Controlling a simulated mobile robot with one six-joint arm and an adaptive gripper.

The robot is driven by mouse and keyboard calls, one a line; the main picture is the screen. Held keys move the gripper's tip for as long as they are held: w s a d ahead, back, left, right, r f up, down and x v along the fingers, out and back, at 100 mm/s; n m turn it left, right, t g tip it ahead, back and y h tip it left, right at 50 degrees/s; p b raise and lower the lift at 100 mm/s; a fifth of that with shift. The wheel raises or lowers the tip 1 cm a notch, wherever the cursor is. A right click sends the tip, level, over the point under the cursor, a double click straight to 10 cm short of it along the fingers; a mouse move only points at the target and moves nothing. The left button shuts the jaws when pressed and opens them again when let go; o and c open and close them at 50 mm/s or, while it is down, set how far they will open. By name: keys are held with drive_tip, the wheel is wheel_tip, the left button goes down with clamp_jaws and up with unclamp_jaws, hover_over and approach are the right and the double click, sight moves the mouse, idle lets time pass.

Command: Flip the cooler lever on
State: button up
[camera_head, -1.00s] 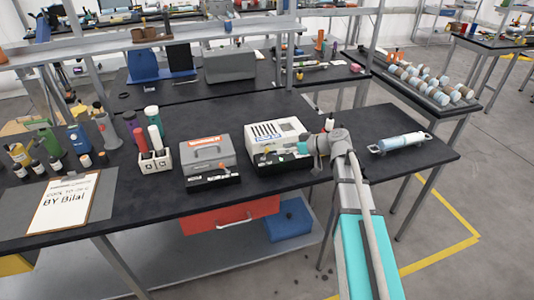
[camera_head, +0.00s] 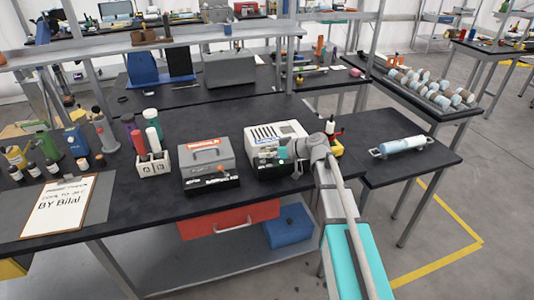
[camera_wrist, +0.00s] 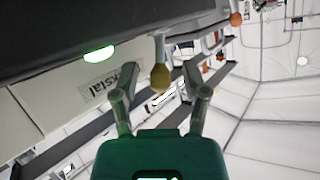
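The white machine (camera_head: 290,130), which I take to be the cooler, stands on the black bench with a dark front base. In the wrist view, a lever with a yellow knob (camera_wrist: 161,76) sticks out from a dark surface. My gripper (camera_wrist: 160,93) is open, with one finger on each side of the picture and the knob between or just beyond the fingertips. I cannot tell whether they touch. In the head view my gripper (camera_head: 288,148) is at the machine's front, and my wrist hides part of it. A green light (camera_wrist: 98,54) glows beside the lever.
A grey box (camera_head: 205,153) with a handle and dark front base stands left of the machine. An orange knob (camera_wrist: 236,19) shows in the wrist view. A white-blue cylinder (camera_head: 402,146) lies right. A bottle rack (camera_head: 153,166) and clipboard (camera_head: 62,205) are farther left.

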clamp_jaws()
drive_tip(key=shift+f, duration=0.1)
drive_tip(key=shift+w+d+f+y+b, duration=0.15)
drive_tip(key=shift+y+b, duration=0.15)
drive_tip(key=shift+b, duration=0.45)
drive_tip(key=shift+d+m+y+b, duration=0.1)
drive_tip(key=shift+m+y+b, duration=0.2)
drive_tip(key=shift+b, duration=0.05)
drive_tip(key=shift+o, duration=0.4)
unclamp_jaws()
